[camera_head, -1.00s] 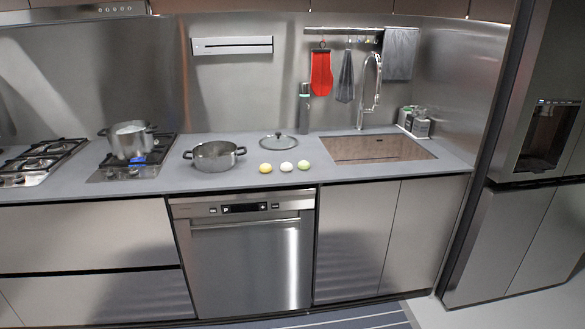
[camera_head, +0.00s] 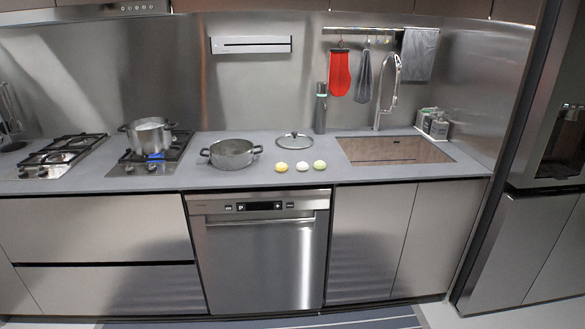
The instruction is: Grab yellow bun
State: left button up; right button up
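The yellow bun (camera_head: 281,168) sits on the grey counter (camera_head: 210,182) near its front edge, above the dishwasher. It is the leftmost of three small round buns in a row. A whitish bun (camera_head: 302,166) is in the middle and a pale green bun (camera_head: 320,165) is on the right. The buns stand apart from one another. Neither of my grippers shows in the head view.
An open pot (camera_head: 231,154) stands left of the buns, with a glass lid (camera_head: 293,141) behind them. Another pot (camera_head: 148,135) is on a lit burner. A sink (camera_head: 395,150) lies to the right. A striped runner (camera_head: 280,322) covers the floor in front.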

aim_at(280, 167)
jog(key=i+j+z, duration=0.1)
jog(key=i+j, duration=0.85)
jog(key=j, duration=0.1)
